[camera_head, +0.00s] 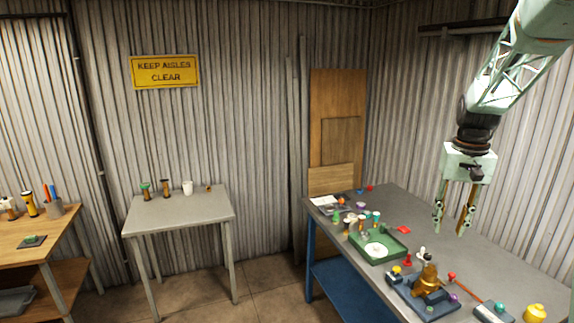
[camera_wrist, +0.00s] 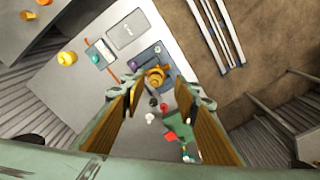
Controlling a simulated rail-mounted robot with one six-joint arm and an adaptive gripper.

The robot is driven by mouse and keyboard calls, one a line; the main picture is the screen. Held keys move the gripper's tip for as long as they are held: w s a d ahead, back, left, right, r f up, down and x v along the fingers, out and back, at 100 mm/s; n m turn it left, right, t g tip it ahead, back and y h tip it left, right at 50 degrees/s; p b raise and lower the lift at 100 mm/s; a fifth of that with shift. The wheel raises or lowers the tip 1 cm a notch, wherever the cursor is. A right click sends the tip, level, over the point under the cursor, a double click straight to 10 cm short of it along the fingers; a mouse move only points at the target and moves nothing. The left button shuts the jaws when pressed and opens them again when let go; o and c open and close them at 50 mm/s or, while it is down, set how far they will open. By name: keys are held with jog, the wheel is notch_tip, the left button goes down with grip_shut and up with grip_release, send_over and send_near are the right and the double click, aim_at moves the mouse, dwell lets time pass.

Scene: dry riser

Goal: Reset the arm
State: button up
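My gripper (camera_head: 453,215) hangs pointing down over the grey-topped bench (camera_head: 470,244) at the right of the head view. Its two wooden-faced fingers are apart, with nothing between them. In the wrist view my gripper (camera_wrist: 165,110) also shows open, with the bench and its small parts well below the fingertips. A brass fitting on a dark base (camera_head: 428,283) stands on the bench below it, and this fitting also shows in the wrist view (camera_wrist: 156,77).
A green tray (camera_head: 396,250) with a white disc and several small coloured parts crowd the bench. A yellow knob (camera_head: 535,313) is at its front right. A small grey table (camera_head: 180,212) and a wooden bench (camera_head: 50,240) stand at the left. The air around my gripper is clear.

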jog(key=s+a+r+n+t+b, duration=0.1)
jog(key=s+a+r, duration=0.5)
jog(key=s+a, duration=0.35)
jog(key=s+a+r+n+t+b, duration=0.1)
jog(key=s+a+r+b, duration=0.1)
jog(key=s+a+r, duration=0.7)
jog(key=s+a+f, duration=0.2)
jog(key=s, duration=0.7)
jog(key=s+a+f+n+b, duration=0.1)
jog(key=s+a+f, duration=0.2)
jog(key=s, duration=0.6)
jog(key=s+a+f+n+t+b, duration=0.1)
jog(key=s+a+f, duration=0.1)
jog(key=s, duration=0.7)
jog(key=shift+a+f, duration=0.35)
jog(key=shift+a, duration=0.2)
